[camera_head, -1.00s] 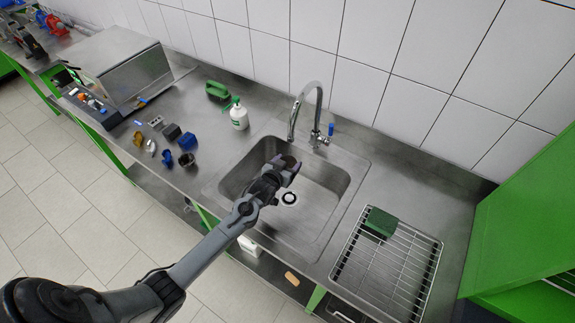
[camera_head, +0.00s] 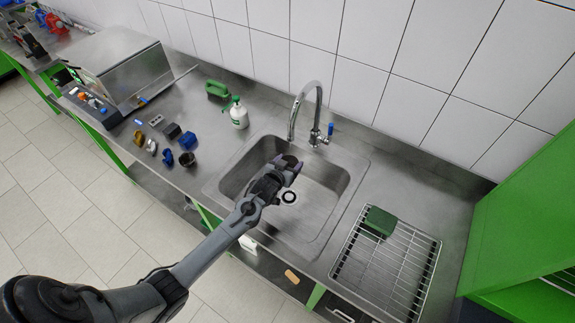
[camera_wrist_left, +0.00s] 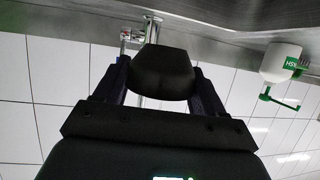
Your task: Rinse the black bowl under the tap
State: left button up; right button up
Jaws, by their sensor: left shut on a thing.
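My left gripper (camera_head: 288,166) is over the sink basin (camera_head: 325,205), just below and in front of the tap (camera_head: 316,112). It is shut on the black bowl (camera_wrist_left: 162,73), which sits between the two fingers in the left wrist view. In the head view the bowl (camera_head: 291,160) is small and partly hidden by the gripper. The tap's spout curves down close to the bowl, and no water stream can be made out. The blue tap handle (camera_head: 330,129) is on the right of the tap. My right gripper is not in view.
Small blue and dark parts and a dark cup (camera_head: 187,159) lie farther left. A wire rack (camera_head: 395,265) with a green sponge (camera_head: 380,221) is at right. Tiled wall behind.

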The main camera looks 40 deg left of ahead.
pick_arm(q)
jog(key=shift+s+a, duration=0.1)
jog(key=shift+a, duration=0.2)
jog(key=shift+d, duration=0.25)
jog(key=shift+w+d, duration=0.2)
jog(key=shift+d, duration=0.1)
jog(key=shift+p, duration=0.3)
jog(key=shift+s+d+r+p, duration=0.1)
jog(key=shift+s+d+p, duration=0.05)
jog(key=shift+s+p, duration=0.2)
jog(key=s+d+p, duration=0.2)
jog(key=s+p, duration=0.3)
jog(key=s, duration=0.2)
